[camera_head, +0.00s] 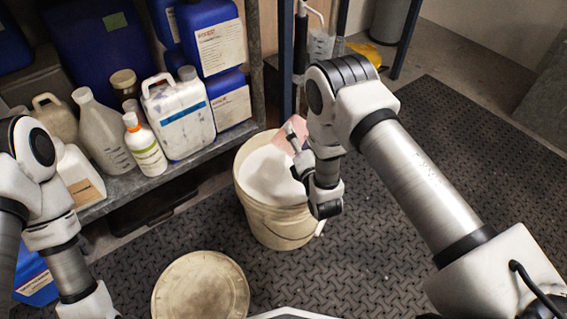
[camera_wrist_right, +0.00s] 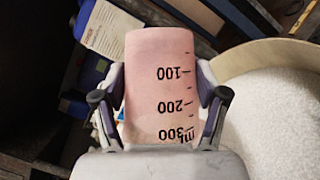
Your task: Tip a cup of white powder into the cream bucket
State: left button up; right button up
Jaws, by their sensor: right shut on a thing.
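A pink translucent measuring cup (camera_wrist_right: 160,75) with black volume marks is between the fingers of my right gripper (camera_wrist_right: 160,105), which is shut on it. The marks read upside down in the right wrist view. In the head view the cup (camera_head: 291,133) looks tilted, at the far rim of the cream bucket (camera_head: 275,226). That bucket is open and upright on the floor, with white powder (camera_head: 268,175) inside; bucket and powder also show at the right of the wrist view. Whether the cup holds powder is hidden. My left arm shows at the left edge; its gripper is out of view.
A round cream lid (camera_head: 200,288) lies on the dark textured mat (camera_head: 400,245) in front of the bucket. A low metal shelf (camera_head: 135,187) at the left holds several jugs and bottles, including a white jug (camera_head: 180,122). A blue post stands behind the bucket. The mat at right is clear.

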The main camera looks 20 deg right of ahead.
aim_at(304, 136)
jog(key=shift+w+d+r+m+g+p, duration=0.2)
jog(key=shift+d+m+p, duration=0.1)
jog(key=shift+m+p, duration=0.15)
jog(key=shift+w+d+r+m+g+p, duration=0.15)
jog(key=shift+d+m+g+p, duration=0.1)
jog(key=shift+m+p, duration=0.15)
jog(key=shift+w+d+f+m+g, duration=0.2)
jog(key=shift+d+f+m+g, duration=0.2)
jog(key=shift+m, duration=0.25)
jog(key=shift+w+d+f+m+g, duration=0.15)
jog(key=shift+d+f+m+g, duration=0.1)
jog(key=shift+f+m, duration=0.3)
jog(key=shift+s+f, duration=0.1)
jog(key=shift+w+d+f+m+g, duration=0.1)
jog(key=shift+w+f+m+g, duration=0.15)
jog(key=shift+m, duration=0.2)
jog(key=shift+w+d+f+m+g+y+p, duration=0.2)
jog(key=shift+w+d+m+g+y+p, duration=0.4)
jog(key=shift+d+m+g+y, duration=0.95)
jog(key=shift+w+d+f+m+g+y+p, duration=0.15)
jog(key=shift+w+d+m+g+y+p, duration=0.35)
jog(key=shift+w+m+g+y, duration=1.15)
jog(key=shift+s+d+f+m+g+y+p, duration=0.35)
jog(key=shift+d+m+y, duration=0.7)
jog(key=shift+m, duration=1.35)
